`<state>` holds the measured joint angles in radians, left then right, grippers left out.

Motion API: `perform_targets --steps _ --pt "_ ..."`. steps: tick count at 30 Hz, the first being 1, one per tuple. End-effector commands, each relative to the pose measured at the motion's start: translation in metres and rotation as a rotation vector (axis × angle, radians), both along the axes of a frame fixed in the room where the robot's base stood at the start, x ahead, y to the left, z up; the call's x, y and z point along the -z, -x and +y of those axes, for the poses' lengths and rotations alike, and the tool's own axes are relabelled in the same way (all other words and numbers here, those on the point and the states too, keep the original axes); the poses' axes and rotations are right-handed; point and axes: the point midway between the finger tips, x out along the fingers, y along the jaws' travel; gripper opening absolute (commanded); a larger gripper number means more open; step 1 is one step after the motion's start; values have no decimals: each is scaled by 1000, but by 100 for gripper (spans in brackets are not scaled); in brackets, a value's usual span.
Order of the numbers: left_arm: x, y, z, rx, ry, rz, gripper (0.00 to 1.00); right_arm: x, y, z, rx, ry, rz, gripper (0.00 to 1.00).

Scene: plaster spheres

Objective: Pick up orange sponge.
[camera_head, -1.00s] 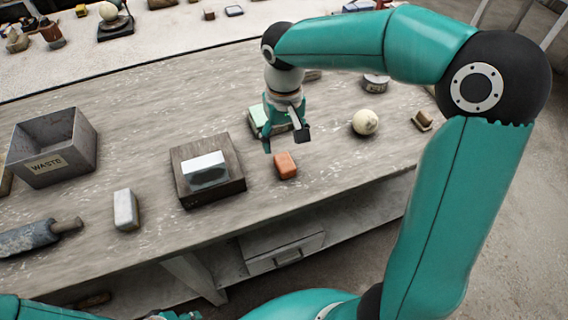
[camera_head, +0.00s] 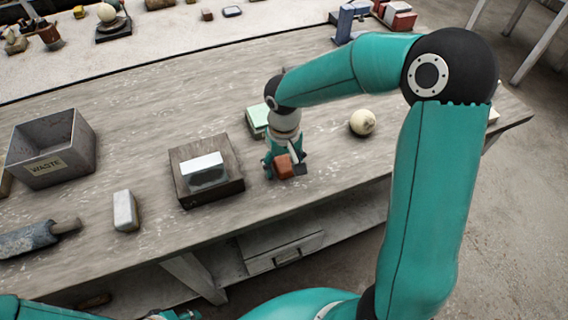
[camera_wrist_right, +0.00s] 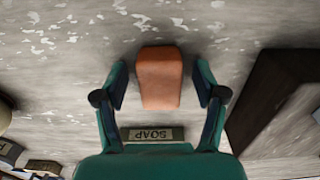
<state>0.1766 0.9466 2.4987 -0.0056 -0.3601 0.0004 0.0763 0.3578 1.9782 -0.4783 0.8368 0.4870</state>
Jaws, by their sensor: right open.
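The orange sponge (camera_head: 284,166) is a small block near the front edge of the workbench. My right gripper (camera_head: 285,172) is down at the sponge, with its fingers on either side of it. In the right wrist view the sponge (camera_wrist_right: 160,78) lies between the two open fingers of my right gripper (camera_wrist_right: 161,88), with a gap on both sides. The sponge appears to rest on the bench top.
A dark wooden block with a white-topped piece (camera_head: 207,176) stands left of the sponge. A pale green-topped box (camera_head: 257,120) is behind, and a cream sphere (camera_head: 362,122) to the right. A WASTE bin (camera_head: 50,150) stands far left.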

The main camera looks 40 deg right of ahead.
Motion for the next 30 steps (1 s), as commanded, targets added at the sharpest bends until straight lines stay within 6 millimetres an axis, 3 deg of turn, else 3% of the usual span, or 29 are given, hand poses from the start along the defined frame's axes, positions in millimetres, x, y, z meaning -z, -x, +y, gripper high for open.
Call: perform_targets --steps 2,9,10,23,30 --pt "0 0 0 0 0 0 40 0 0 0 0 0 0 69" --pt "0 0 0 0 0 0 40 0 0 0 0 0 0 29" --pt "0 0 0 0 0 0 40 0 0 0 0 0 0 27" --pt "0 0 0 0 0 0 40 -4 0 0 0 0 -1 27" --pt "0 0 0 0 0 0 40 -26 -1 0 1 0 -5 27"
